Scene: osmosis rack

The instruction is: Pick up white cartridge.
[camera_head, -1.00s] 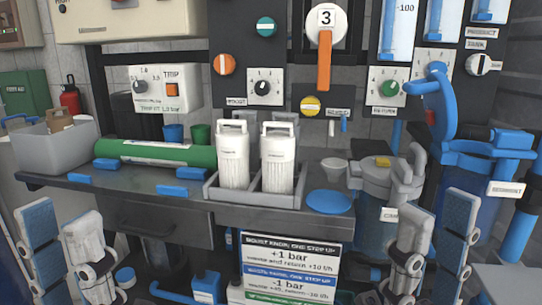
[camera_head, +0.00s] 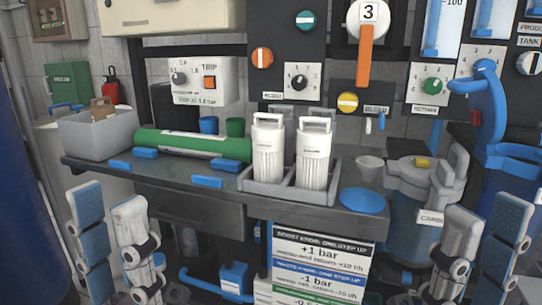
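Two white cartridges with loop handles stand upright side by side in a grey two-slot tray (camera_head: 274,191) on the bench. The left white cartridge (camera_head: 268,152) and the right white cartridge (camera_head: 313,157) look alike. My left gripper (camera_head: 98,212) is at the lower left, in front of the bench, with its fingers apart and nothing between them. My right gripper (camera_head: 482,240) is at the lower right, in front of the housing, also with fingers apart and empty. Both grippers are well away from the cartridges.
A green tube (camera_head: 193,145) lies left of the tray. A blue disc (camera_head: 363,200) and a small cup (camera_head: 369,168) sit to its right. A lidded grey housing (camera_head: 415,187) stands further right. A grey bin (camera_head: 98,133) is at the left. The control panel (camera_head: 285,52) rises behind.

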